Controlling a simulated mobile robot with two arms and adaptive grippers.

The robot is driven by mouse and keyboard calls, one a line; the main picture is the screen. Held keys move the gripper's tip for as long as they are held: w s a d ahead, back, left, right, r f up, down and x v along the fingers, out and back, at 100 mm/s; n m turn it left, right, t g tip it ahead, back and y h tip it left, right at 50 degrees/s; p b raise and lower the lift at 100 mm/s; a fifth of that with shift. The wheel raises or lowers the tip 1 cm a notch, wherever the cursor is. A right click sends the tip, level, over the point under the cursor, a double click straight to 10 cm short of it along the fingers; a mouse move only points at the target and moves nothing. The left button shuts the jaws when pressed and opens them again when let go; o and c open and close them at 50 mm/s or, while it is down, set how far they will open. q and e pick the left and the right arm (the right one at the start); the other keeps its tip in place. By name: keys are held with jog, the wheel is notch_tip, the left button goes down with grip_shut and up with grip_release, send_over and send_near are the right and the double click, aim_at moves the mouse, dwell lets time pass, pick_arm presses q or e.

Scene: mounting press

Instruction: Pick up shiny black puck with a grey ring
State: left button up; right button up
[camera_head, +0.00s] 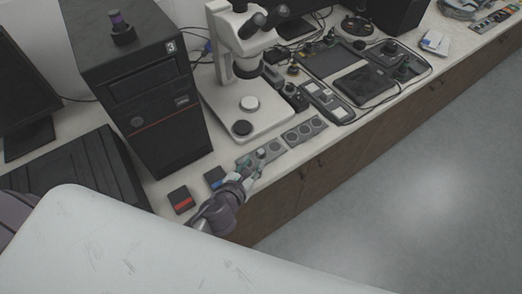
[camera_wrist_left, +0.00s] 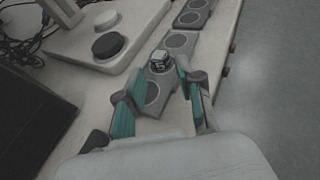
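A small dark puck with a pale grey top (camera_wrist_left: 159,58) stands on a grey plate with round recesses (camera_wrist_left: 180,40) in the left wrist view. It also shows small near the fingertips in the head view (camera_head: 261,153). I cannot make out a ring on it clearly. My left gripper (camera_wrist_left: 158,80) has teal fingers spread apart, with the puck just beyond the gap between the tips. The gripper shows at the front edge of the bench in the head view (camera_head: 250,173). My right gripper is in neither view.
A microscope (camera_head: 240,60) stands behind the plate, with a black disc (camera_head: 242,128) and a white disc (camera_head: 249,103) on its base. A black computer tower (camera_head: 140,90) is at left. A red-marked block (camera_head: 181,200) and a blue-marked block (camera_head: 215,178) lie near the edge.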

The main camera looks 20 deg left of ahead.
aim_at(260, 152)
pick_arm(q)
jog(key=x, duration=0.3)
jog(key=shift+w+p, duration=0.2)
jog(key=shift+p, duration=0.1)
jog(key=shift+x, duration=1.2)
jog(key=shift+w+f, duration=0.25)
jog(key=shift+f, duration=0.05)
jog(key=shift+w+f, duration=0.1)
jog(key=shift+w, duration=0.05)
jog(key=shift+c, duration=1)
jog(key=c, duration=0.5)
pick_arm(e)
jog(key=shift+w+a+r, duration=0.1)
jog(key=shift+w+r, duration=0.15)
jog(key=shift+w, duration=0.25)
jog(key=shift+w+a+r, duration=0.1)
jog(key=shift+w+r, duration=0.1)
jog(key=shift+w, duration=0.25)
